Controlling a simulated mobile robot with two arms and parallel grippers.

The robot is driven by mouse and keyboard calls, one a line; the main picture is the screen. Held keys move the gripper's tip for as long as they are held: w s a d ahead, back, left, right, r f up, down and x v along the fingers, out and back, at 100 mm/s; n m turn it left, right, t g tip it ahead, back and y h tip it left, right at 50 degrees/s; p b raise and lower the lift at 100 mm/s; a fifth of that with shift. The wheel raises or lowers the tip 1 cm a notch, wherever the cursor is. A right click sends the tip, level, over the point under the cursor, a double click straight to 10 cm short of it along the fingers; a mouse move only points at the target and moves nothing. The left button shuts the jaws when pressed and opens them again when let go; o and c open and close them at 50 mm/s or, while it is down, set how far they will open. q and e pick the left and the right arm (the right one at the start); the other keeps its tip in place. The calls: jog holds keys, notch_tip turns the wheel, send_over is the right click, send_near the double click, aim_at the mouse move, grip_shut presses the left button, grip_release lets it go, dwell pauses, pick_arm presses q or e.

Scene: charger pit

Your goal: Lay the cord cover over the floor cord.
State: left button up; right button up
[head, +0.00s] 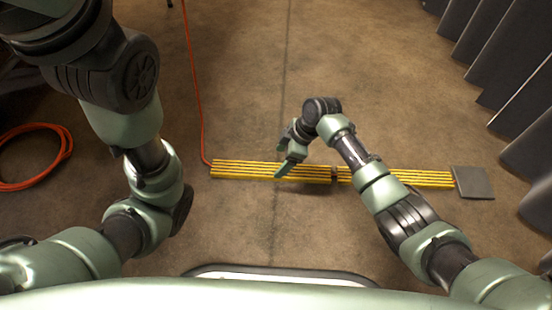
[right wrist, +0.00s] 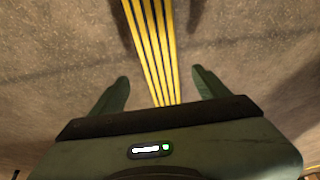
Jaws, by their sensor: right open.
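The cord cover is a yellow-and-black striped strip on the floor. In the head view it shows as a left section (head: 240,169) and a right section (head: 425,178), with a dark break between them. The orange floor cord (head: 194,80) runs down from the top and meets the strip's left end; any cord beneath the strip is hidden. My right gripper (head: 281,160) is open over the left section. In the right wrist view, the striped strip (right wrist: 154,45) runs between the open fingers (right wrist: 160,78), with no visible contact. My left gripper is out of view.
A grey plate (head: 473,182) lies at the strip's right end. A coil of orange cord (head: 62,160) lies at the far left. Dark grey panels (head: 510,60) line the right side.

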jog(key=p+v, duration=0.3)
jog(key=v, duration=0.3)
jog(key=shift+r+p, duration=0.35)
jog(key=shift+r, duration=0.05)
jog(key=shift+d, duration=0.15)
